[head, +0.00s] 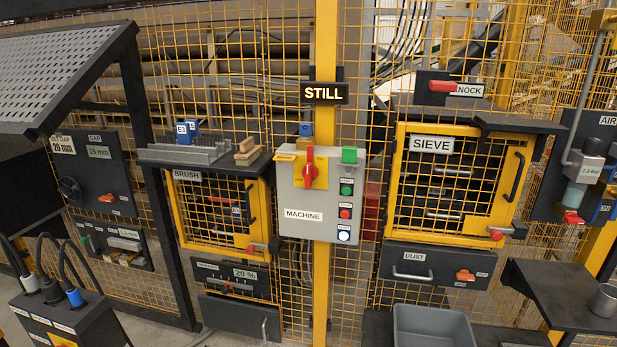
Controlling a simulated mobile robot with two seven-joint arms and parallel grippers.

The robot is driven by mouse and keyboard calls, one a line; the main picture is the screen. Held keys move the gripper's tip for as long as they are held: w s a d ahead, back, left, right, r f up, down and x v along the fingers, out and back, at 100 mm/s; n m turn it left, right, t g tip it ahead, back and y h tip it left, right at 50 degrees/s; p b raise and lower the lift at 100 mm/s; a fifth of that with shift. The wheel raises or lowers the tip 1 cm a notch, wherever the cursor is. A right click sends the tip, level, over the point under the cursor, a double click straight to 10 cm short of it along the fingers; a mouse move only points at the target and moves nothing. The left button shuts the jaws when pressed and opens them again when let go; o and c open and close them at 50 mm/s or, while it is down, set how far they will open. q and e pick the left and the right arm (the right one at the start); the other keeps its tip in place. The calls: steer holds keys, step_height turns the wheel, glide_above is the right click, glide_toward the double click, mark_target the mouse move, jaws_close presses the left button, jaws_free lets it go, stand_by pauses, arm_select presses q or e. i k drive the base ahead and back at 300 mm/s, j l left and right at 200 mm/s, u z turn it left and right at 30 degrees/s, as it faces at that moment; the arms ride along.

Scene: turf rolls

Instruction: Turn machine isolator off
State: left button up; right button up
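The machine isolator is a red rotary handle (309,168) on a yellow plate, at the upper left of the grey box labelled MACHINE (303,227). The handle stands roughly upright, pointing up and down. A black sign reading STILL (323,93) is on the yellow post above. Neither of my grippers shows in the head view.
A yellow mesh fence spans the scene. The BRUSH door (172,215) with a shelf above is left of the box, and the SIEVE door (400,180) is right. A dark shelf (560,290) juts out at lower right, above a grey bin (435,325) to its left.

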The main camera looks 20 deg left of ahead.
mark_target(310, 172)
steer(key=i+l+u, duration=0.35)
steer(key=i+l, duration=0.7)
steer(key=i, duration=0.1)
